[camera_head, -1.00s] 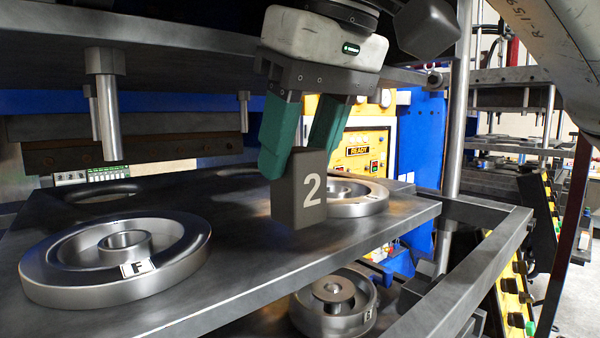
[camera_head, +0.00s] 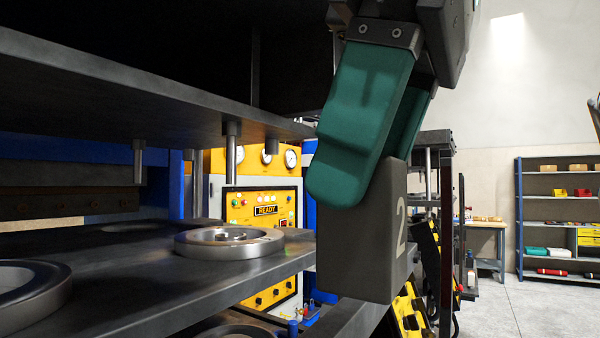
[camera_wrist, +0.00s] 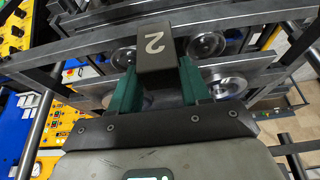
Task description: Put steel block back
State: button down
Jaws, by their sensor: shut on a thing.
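The steel block (camera_head: 360,245) is a dark grey upright block with a white 2 on one side. My gripper (camera_head: 375,150) has green fingers and is shut on the upper part of the block. The block hangs in the air to the right of the press plate (camera_head: 150,290) in the head view. In the wrist view the block (camera_wrist: 157,47) sits between the two green fingers of my gripper (camera_wrist: 155,88), with its 2 showing. The lower end of the far finger is hidden behind the near finger and the block.
A metal ring mould (camera_head: 228,243) lies on the press plate, and another (camera_head: 30,292) is at the left edge. A yellow control panel (camera_head: 264,208) reads READY. Shelves (camera_head: 560,205) and a workbench (camera_head: 488,240) stand at the right, with open floor (camera_head: 520,300) before them.

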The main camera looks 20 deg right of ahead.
jog(key=shift+s+d, duration=0.35)
jog(key=shift+s, duration=0.1)
jog(key=w+d+f+n+y+b, duration=0.15)
jog(key=d+f+b, duration=0.25)
jog(key=d+f, duration=0.6)
jog(key=w+d+f+n+b, duration=0.3)
jog(key=d+f, duration=0.4)
jog(key=f, duration=0.7)
jog(key=s+d+f+n+g+b, duration=0.1)
jog(key=s+d+f+n+b, duration=0.2)
jog(key=f, duration=0.9)
jog(key=s+d+f+n+g+b, duration=0.2)
jog(key=s+d+f+b, duration=0.25)
jog(key=f, duration=0.75)
jog(key=shift+m+y, duration=0.25)
jog(key=shift+w+d+f, duration=0.8)
jog(key=shift+w+f, duration=1.3)
jog(key=shift+w, duration=0.25)
jog(key=shift+w+d+f, duration=0.85)
jog(key=shift+w+f, duration=1.25)
jog(key=shift+w, duration=0.25)
jog(key=shift+w+d+f, duration=0.8)
jog(key=shift+w+f, duration=1.3)
jog(key=shift+w, duration=0.25)
jog(key=shift+f, duration=0.2)
